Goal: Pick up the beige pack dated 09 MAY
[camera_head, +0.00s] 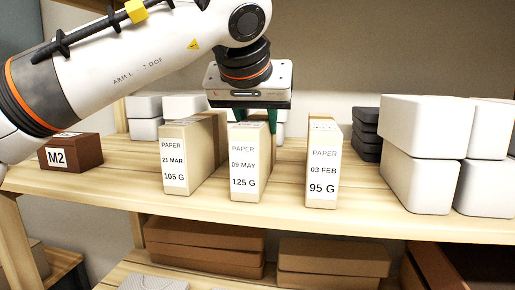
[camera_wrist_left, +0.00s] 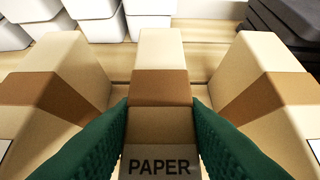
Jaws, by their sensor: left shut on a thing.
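The beige pack dated 09 MAY (camera_head: 244,163), marked PAPER and 125 G, stands upright on the wooden shelf in the head view, between two similar packs. My left gripper (camera_head: 250,112) comes down over it from above, with green fingers on its two sides. In the left wrist view the pack (camera_wrist_left: 159,120) lies between the green fingers, which press against its sides; my left gripper (camera_wrist_left: 160,145) is shut on it. The pack's lower part is out of the wrist view. The head view shows its base at shelf level. My right gripper is not in view.
Beige packs dated 21 MAR (camera_head: 174,170) and 03 FEB (camera_head: 323,170) stand close on either side. White boxes (camera_head: 430,125) and dark stacked trays (camera_head: 367,135) are at right. A brown M2 box (camera_head: 70,151) is at left. Brown cartons (camera_head: 205,238) lie on the shelf below.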

